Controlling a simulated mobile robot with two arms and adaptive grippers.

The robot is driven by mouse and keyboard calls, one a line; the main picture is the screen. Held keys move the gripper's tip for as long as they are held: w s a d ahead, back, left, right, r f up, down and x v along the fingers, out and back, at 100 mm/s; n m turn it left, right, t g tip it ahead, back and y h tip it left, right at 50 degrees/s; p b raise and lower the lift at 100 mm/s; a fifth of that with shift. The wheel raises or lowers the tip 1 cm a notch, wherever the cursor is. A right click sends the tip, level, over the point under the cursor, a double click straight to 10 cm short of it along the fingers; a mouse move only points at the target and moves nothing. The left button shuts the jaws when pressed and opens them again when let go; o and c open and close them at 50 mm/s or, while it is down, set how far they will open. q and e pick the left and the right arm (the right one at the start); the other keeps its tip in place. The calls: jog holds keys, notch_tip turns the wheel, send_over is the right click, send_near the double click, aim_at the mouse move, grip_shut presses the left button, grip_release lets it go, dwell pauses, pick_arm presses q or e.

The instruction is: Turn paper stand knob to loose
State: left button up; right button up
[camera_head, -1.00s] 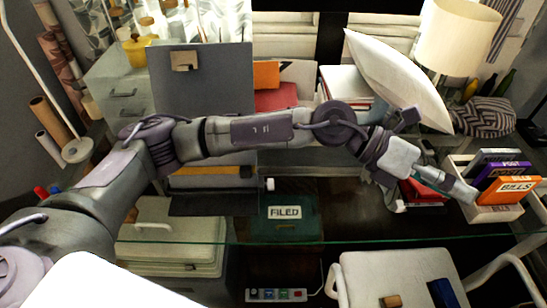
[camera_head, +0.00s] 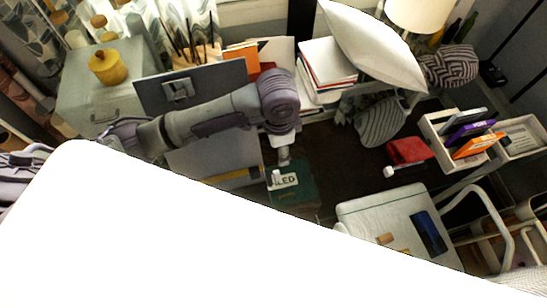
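A grey upright panel (camera_head: 190,86) with a bracket on its face stands at the back left; it looks like the paper stand. A flat grey board with a yellow strip (camera_head: 235,178) lies in front of it. A small white knob (camera_head: 276,178) shows at this board's right end. My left arm reaches across in front of the panel and bends down at the wrist. My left gripper (camera_head: 284,158) points down just above the knob; I cannot tell whether it touches it. Its fingers are too small to read. My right gripper is not in view.
A green folder labelled FILED (camera_head: 300,196) lies beside the knob. A red item (camera_head: 408,151) and a white tray of coloured folders (camera_head: 436,142) are to the right. A white pillow (camera_head: 372,50) leans behind. A large white surface hides the lower left.

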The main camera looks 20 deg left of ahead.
aim_at(277, 173)
pick_arm(q)
jog(key=shift+g, duration=0.3)
jog(key=f, duration=0.4)
jog(key=f+p, duration=0.1)
jog(key=f, duration=0.3)
jog(key=s+f, duration=0.1)
jog(key=f, duration=0.3)
jog(key=shift+s+f, duration=0.1)
jog(key=shift+f, duration=0.2)
jog(key=shift+f+p, duration=0.3)
jog(key=shift+f, duration=0.25)
